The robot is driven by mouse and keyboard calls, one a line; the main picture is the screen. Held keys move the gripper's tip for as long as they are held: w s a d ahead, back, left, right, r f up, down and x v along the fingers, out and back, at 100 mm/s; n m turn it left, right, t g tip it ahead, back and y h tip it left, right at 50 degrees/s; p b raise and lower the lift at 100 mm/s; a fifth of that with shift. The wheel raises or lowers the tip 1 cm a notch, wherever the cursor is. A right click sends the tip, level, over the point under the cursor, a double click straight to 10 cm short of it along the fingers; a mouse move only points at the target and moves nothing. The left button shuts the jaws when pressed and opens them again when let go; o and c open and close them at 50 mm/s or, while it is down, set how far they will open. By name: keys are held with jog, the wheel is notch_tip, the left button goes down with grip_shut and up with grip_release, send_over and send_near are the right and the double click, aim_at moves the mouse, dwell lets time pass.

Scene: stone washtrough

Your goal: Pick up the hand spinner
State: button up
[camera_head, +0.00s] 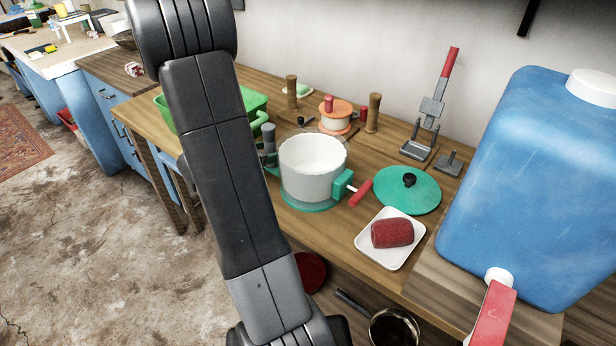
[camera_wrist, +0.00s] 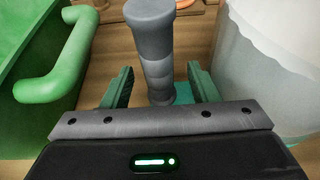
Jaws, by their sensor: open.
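The hand spinner appears to be the white round tub (camera_head: 308,180) on a teal base, with a red-handled crank at its right and a grey post at its left. The tub also shows at the right of the wrist view (camera_wrist: 275,75). The grey ribbed post (camera_wrist: 154,55) stands upright there on the teal base. My gripper (camera_wrist: 158,85) is open, with one green finger on each side of the post; I cannot tell whether either touches. In the head view my arm hides most of the gripper.
A green bin (camera_wrist: 25,50) with a looped handle stands close left of my gripper. The teal lid (camera_head: 408,190) and a white dish (camera_head: 370,253) holding a red roll lie right of the spinner. A large blue container (camera_head: 540,190) stands at the right.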

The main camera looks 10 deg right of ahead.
jog(key=x, duration=0.4)
jog(key=shift+w+f, duration=0.1)
jog(key=shift+f, duration=0.05)
grip_shut()
